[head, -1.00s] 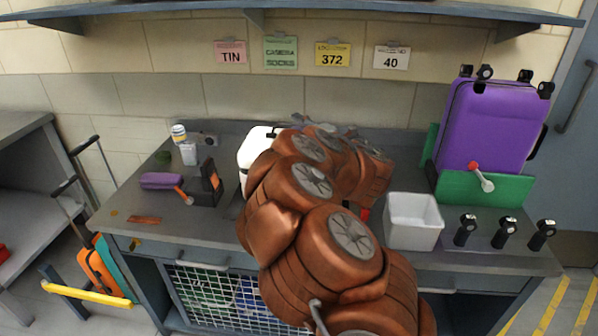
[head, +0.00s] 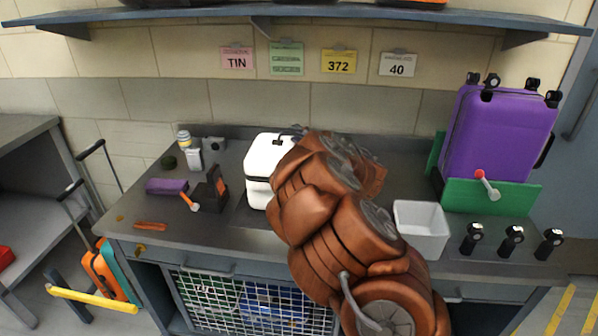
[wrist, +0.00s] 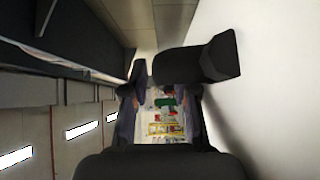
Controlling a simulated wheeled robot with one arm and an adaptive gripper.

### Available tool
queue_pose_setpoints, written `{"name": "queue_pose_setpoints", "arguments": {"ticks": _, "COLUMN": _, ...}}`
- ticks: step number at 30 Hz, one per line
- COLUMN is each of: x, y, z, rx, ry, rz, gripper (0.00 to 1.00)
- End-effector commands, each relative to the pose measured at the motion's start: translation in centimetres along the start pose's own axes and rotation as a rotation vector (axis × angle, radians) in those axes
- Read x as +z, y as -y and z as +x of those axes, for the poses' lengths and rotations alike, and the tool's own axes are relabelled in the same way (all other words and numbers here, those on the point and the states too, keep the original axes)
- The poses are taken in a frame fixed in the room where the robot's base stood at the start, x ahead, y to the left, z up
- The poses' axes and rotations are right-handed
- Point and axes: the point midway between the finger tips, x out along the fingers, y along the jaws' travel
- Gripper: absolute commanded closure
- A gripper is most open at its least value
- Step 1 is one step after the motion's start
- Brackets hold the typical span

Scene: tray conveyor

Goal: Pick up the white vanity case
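The white vanity case (head: 263,158) stands upright on the grey workbench, left of my arm. My arm covers its right side in the head view. A small dark part shows at its top right edge; I cannot tell whether it is its handle or part of my gripper. In the wrist view a large smooth white surface (wrist: 280,90), likely the case, fills the right side. My gripper (wrist: 160,85) shows there as dark parts close beside that surface. Whether its fingers are apart or closed on something is unclear.
Purple suitcase (head: 500,135) stands behind a green panel (head: 490,197) at right. White bin (head: 421,229) and several black knobs are at the front right. Purple pouch (head: 166,186), dark block (head: 212,190) and small jars sit left. A shelf (head: 200,22) overhangs the bench.

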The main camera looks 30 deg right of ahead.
Motion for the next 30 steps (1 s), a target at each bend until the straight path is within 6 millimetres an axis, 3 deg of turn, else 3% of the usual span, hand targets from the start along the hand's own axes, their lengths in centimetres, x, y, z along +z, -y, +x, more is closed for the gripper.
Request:
{"name": "queue_pose_setpoints", "arguments": {"ticks": 9, "x": 0.0, "y": -0.12, "z": 0.7, "rx": 0.003, "ry": 0.0, "rz": -0.001, "gripper": 0.72}}
{"name": "queue_pose_setpoints", "arguments": {"ticks": 18, "x": 0.03, "y": -0.1, "z": 0.67, "rx": 0.002, "ry": 0.0, "rz": -0.001, "gripper": 1.0}}
{"name": "queue_pose_setpoints", "arguments": {"ticks": 30, "x": 0.06, "y": -0.1, "z": 0.65, "rx": 0.002, "ry": 0.001, "rz": -0.001, "gripper": 1.0}}
